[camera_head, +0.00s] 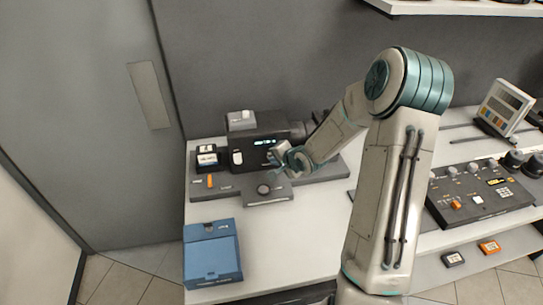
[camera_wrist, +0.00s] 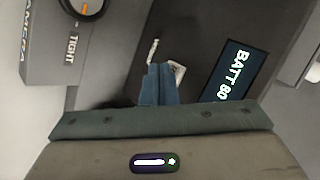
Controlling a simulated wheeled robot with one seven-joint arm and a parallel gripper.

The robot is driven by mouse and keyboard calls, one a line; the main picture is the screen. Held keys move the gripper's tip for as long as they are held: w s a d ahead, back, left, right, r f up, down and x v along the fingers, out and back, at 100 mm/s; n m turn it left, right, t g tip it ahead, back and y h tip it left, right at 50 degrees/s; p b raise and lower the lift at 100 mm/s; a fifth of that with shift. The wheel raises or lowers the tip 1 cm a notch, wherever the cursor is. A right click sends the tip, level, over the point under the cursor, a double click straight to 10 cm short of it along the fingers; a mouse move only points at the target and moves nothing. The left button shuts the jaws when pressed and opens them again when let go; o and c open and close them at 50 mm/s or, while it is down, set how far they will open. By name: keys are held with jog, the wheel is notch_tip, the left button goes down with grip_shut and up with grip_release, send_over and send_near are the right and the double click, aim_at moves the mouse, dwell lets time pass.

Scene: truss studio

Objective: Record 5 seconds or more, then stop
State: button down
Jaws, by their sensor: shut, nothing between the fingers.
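A dark camera body (camera_head: 262,140) stands on the white table, with a small lit display on its near face. In the wrist view the display (camera_wrist: 235,72) shows text starting "BATT 80", partly cut off by tilt and blur. My gripper (camera_head: 283,158) is in front of this face; its blue fingers (camera_wrist: 158,82) are shut with nothing between them. A small pale button-like piece (camera_wrist: 178,70) shows just beside the fingertips, partly hidden behind them. A thin pale piece (camera_wrist: 153,50) lies just beyond the tips. I cannot tell whether the fingers touch the face.
A knob (camera_wrist: 86,7) with an orange mark and the word "TIGHT" sits at the wrist view's upper left. A blue box (camera_head: 212,255) stands at the table's front left. A control panel (camera_head: 480,195) with knobs and a tilted handheld screen (camera_head: 505,105) are at right. The front middle table is clear.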

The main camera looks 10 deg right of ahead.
jog(key=shift+w, duration=0.35)
dwell(0.4)
jog(key=shift+s, duration=0.8)
jog(key=shift+s, duration=2.5)
